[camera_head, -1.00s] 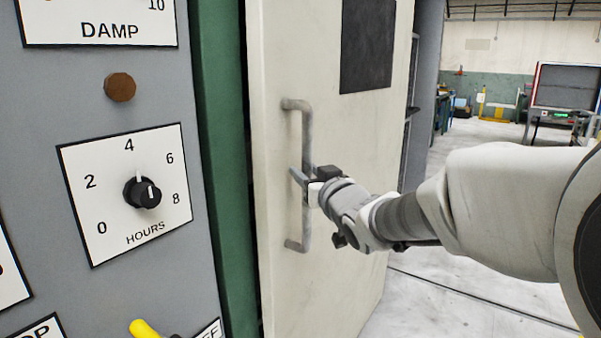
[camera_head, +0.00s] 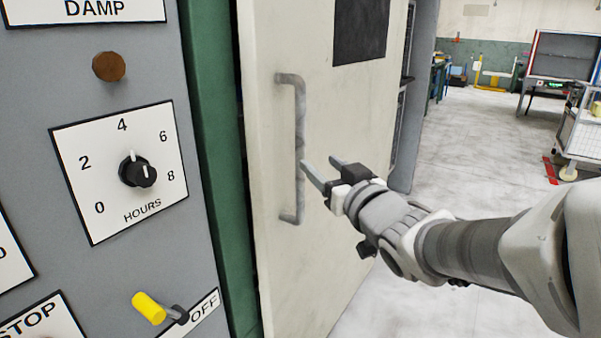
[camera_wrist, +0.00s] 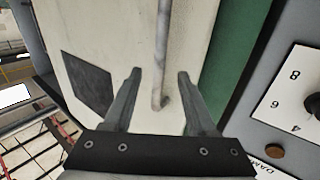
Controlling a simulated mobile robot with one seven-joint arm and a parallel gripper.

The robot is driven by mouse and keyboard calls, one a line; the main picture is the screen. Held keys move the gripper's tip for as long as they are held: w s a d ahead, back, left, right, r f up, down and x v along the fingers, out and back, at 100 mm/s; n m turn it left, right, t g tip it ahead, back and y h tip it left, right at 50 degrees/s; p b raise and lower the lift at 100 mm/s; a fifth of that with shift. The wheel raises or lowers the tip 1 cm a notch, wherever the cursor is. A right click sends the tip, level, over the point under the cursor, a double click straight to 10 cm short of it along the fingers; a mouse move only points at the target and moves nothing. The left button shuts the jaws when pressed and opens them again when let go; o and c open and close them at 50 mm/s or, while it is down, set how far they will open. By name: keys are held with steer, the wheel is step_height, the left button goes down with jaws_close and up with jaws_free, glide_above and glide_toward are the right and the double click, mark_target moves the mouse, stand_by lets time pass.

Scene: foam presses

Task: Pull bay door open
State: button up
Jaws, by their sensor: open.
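The bay door (camera_head: 325,120) is a pale, scuffed panel with a dark square patch, standing slightly ajar beside a green frame. Its grey vertical bar handle (camera_head: 300,135) is on the door's left side. My gripper (camera_head: 320,167) is open and empty, just right of the handle and apart from it, with its fingers pointing toward the door. In the wrist view the handle (camera_wrist: 162,60) runs down between the two open fingers (camera_wrist: 155,90), beyond their tips, against the door face (camera_wrist: 110,30).
A grey control panel (camera_head: 90,200) with an HOURS dial (camera_head: 137,171) and a yellow switch (camera_head: 148,307) stands left of the green frame (camera_head: 215,150). Open pale floor (camera_head: 470,150) lies to the right. A cart (camera_head: 580,130) stands at the far right.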

steer(key=b+v, duration=0.2)
steer(key=v, duration=0.4)
steer(key=shift+s, duration=0.4)
steer(key=shift+d, duration=0.1)
steer(key=s+d+f+m+g+h, duration=0.4)
steer(key=d+f+g+h, duration=0.1)
steer(key=d+f+h, duration=0.25)
steer(key=s+a+f+g+y, duration=0.15)
steer(key=s+f+g, duration=0.45)
steer(key=s, duration=0.6)
step_height(320, 180, up, 23)
steer(key=p, duration=2.3)
steer(key=shift+s+a+r, duration=0.2)
steer(key=shift+a, duration=0.15)
